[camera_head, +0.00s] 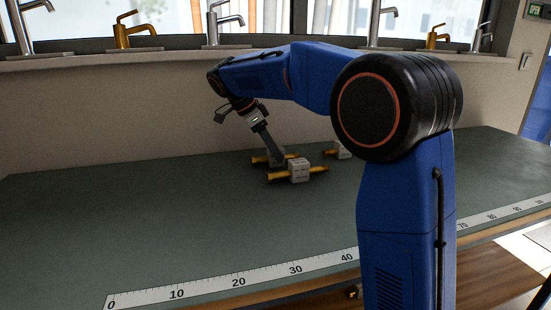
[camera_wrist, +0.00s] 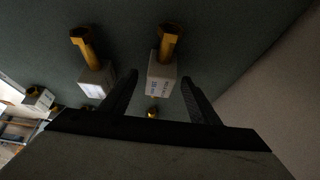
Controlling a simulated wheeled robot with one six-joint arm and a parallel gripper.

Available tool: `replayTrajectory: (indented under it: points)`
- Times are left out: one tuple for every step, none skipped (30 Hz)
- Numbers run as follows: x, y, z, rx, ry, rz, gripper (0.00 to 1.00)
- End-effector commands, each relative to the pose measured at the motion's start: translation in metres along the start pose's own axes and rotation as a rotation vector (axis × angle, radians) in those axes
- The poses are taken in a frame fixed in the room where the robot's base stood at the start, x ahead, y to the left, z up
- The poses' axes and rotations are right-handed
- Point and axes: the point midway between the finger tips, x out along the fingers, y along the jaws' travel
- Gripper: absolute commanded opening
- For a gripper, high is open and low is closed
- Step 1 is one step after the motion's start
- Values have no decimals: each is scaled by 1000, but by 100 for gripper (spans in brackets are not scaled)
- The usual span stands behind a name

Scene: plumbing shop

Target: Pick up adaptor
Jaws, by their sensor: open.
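Several brass adaptors with pale, printed box-like middles lie on the green worktop. In the head view, one adaptor (camera_head: 299,171) lies nearest. Another adaptor (camera_head: 260,159) is just behind it, partly hidden by my gripper (camera_head: 273,151), which points down over it. In the wrist view, my gripper (camera_wrist: 160,77) is open, with its two dark fingers on either side of one adaptor's pale block (camera_wrist: 161,70). That adaptor's brass end (camera_wrist: 168,38) reaches beyond the fingertips. A second adaptor (camera_wrist: 84,43) lies left of the left finger. I cannot tell whether the fingers touch anything.
A further adaptor (camera_head: 343,151) lies to the right, partly behind my arm. The worktop (camera_head: 150,220) is clear on the left, with a ruler strip (camera_head: 240,282) along its front edge. A wall (camera_head: 110,120) rises behind, with taps on the ledge above.

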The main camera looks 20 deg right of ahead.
Motion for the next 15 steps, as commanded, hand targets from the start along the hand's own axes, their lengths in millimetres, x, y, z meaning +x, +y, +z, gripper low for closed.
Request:
replayTrajectory:
  points:
    - [7, 0, -1, 1, 1, 2, 56]
    - [10, 0, -1, 1, 1, 2, 56]
    - [14, 0, -1, 1, 1, 2, 56]
    - [17, 0, -1, 1, 1, 1, 56]
    - [19, 0, -1, 1, 1, 1, 56]
    - [20, 0, -1, 1, 0, 1, 56]
    - [21, 0, -1, 1, 0, 1, 56]
    - [22, 0, -1, 1, 0, 1, 56]
    - [22, 0, -1, 1, 0, 0, 56]
    - [22, 0, -1, 1, 0, 0, 56]
    - [22, 0, 0, 1, 0, 0, 56]
    - [22, 0, 0, 1, 0, 0, 56]
    - [22, 0, 0, 1, 0, 0, 56]
    - [22, 0, 0, 1, 0, 0, 53]
    - [22, 0, 0, 1, 0, 0, 44]
